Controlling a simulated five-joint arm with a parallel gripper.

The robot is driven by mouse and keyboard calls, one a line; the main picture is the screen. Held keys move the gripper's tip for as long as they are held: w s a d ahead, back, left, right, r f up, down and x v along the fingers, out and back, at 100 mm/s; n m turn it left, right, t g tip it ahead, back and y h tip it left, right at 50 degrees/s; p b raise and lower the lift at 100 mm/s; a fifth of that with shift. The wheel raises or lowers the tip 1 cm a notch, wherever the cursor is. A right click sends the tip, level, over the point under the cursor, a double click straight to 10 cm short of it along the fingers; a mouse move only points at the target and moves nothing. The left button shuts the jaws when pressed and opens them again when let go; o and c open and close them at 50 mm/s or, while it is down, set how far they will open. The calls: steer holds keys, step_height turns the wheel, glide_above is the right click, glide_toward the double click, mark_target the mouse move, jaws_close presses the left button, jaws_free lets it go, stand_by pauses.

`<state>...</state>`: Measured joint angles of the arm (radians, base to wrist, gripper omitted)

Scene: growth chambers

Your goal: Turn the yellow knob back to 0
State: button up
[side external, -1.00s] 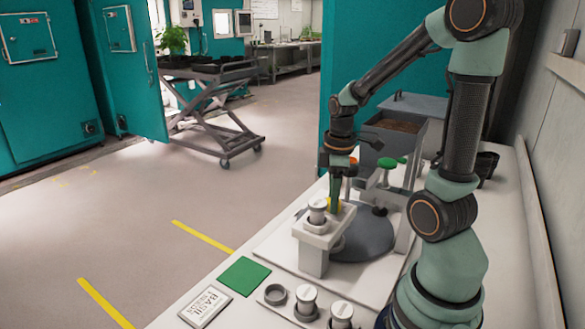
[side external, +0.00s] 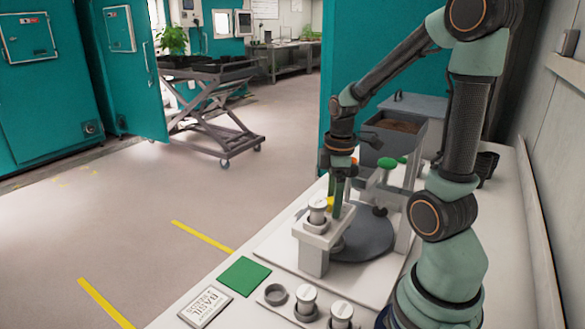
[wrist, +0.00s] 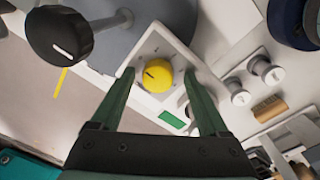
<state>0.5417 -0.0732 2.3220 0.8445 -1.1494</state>
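The yellow knob (wrist: 157,75) sits on a pale block (wrist: 135,62) with small dark marks around it. A short dark pointer line shows on its top, towards the left in the wrist view. In the side external view only a bit of the yellow knob (side external: 330,203) shows beside my fingers. My gripper (wrist: 156,76) is over the block, with one green finger on each side of the knob. Gaps show between the knob and both fingers, so it is open and empty. My gripper (side external: 338,212) points down in the side external view. I cannot read a 0 mark.
A black knob (wrist: 58,35) on a stem stands close by at upper left in the wrist view. White-capped vials (side external: 306,296) stand on the bench front, near a green square (side external: 244,275) and a label plate (side external: 206,306). A grey bin (side external: 405,126) is behind.

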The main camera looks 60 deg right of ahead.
step_height(320, 180, up, 12)
steer(key=shift+s+a, duration=0.15)
steer(key=shift+s, duration=0.1)
stand_by(0.4)
steer(key=a+m+t, duration=0.1)
steer(key=a, duration=0.1)
steer(key=w+a+m, duration=0.1)
steer(key=a, duration=0.2)
steer(key=w+a+m+t, duration=0.1)
steer(key=a, duration=0.2)
steer(key=shift+w+a+f+t+h, duration=0.1)
steer(key=shift+w+a+t+h, duration=0.1)
steer(key=shift+t+h, duration=0.1)
steer(key=a+m+t, duration=0.2)
steer(key=a+m, duration=0.2)
steer(key=a, duration=0.3)
steer(key=shift+w+f+y, duration=0.2)
steer(key=shift+f+y, duration=0.1)
steer(key=shift+y, duration=0.1)
